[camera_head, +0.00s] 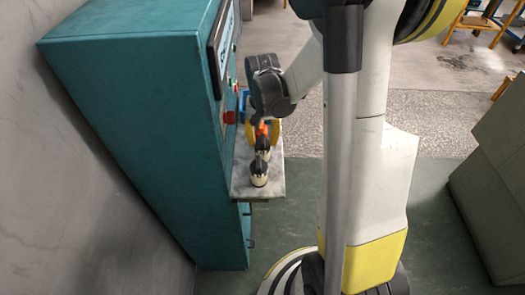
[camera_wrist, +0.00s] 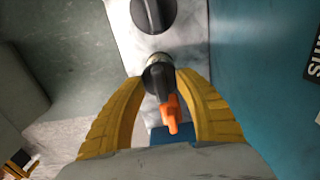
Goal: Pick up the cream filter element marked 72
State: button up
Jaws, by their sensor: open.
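Two cream cylinders with black tops stand on the shelf in the head view: a front one (camera_head: 259,180) and one just behind it (camera_head: 263,155). No number is readable, so I cannot tell which is marked 72. My gripper (camera_wrist: 160,78) is open, its yellow fingers on either side of a small dark-topped cylinder (camera_wrist: 157,76) in the wrist view. I cannot tell whether they touch it. A larger black round top (camera_wrist: 153,12) lies beyond the fingertips. In the head view, my wrist hides much of the gripper above the shelf.
The narrow grey shelf (camera_head: 242,184) juts from a teal cabinet (camera_head: 135,110), close beside my gripper. An orange part (camera_wrist: 170,113) sits between the fingers, with something blue (camera_wrist: 158,136) behind it. Open green floor lies beyond the shelf's front edge.

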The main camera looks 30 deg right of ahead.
grip_shut()
